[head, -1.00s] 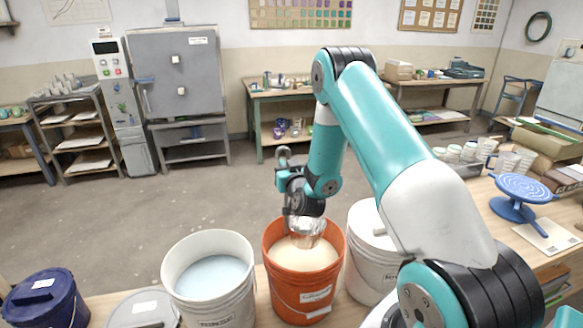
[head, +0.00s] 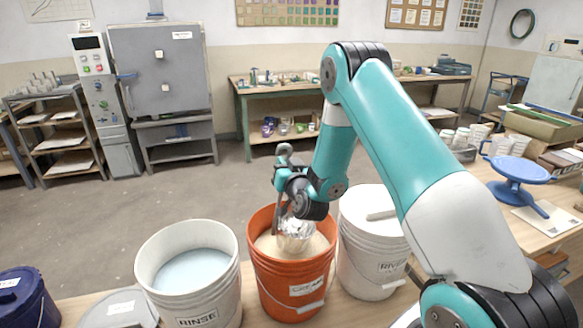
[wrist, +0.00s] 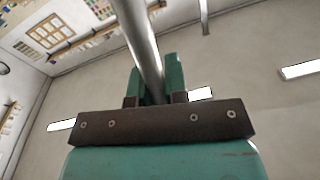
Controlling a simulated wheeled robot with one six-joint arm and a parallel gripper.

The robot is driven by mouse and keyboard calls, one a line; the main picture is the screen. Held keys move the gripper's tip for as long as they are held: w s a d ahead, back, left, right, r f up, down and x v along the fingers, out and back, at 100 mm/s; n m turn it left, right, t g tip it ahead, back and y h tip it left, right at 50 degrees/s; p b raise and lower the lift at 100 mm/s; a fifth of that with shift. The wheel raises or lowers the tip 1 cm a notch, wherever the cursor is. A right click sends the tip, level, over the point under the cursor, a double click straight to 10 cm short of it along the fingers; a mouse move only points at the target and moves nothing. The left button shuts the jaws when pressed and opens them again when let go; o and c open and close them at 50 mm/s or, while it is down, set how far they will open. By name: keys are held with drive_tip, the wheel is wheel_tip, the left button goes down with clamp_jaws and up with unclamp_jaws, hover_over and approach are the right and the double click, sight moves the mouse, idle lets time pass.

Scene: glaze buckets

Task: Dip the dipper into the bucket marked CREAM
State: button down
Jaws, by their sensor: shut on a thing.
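The orange bucket (head: 292,285) stands at the bottom middle of the head view, with a label that appears to read CREAM. It holds pale cream liquid (head: 264,246). My gripper (head: 281,180) is above this bucket and shut on the dipper's handle, which shows as a metal rod between the fingers in the wrist view (wrist: 142,45). The dipper's clear cup (head: 295,232) hangs inside the bucket mouth, at or near the liquid. I cannot tell how deep its lower part sits.
A white bucket (head: 207,300) marked RINSE, with pale blue liquid, stands close on the left. A lidded white bucket (head: 370,262) stands close on the right. A dark blue bucket (head: 30,302) and a grey lid (head: 118,310) lie further left. A blue banding wheel (head: 520,170) is at right.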

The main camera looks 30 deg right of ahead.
drive_tip(key=b, duration=1.1)
hover_over(286, 222)
drive_tip(key=shift+a+f, duration=0.1)
drive_tip(key=shift+f, duration=6.25)
drive_tip(key=shift+r, duration=0.1)
wheel_tip(286, 222, up, 15)
drive_tip(key=s+p, duration=0.1)
drive_tip(key=p, duration=0.8)
drive_tip(key=shift+d+f+m, duration=0.2)
drive_tip(key=shift+d+m, duration=0.1)
drive_tip(key=shift+d, duration=0.1)
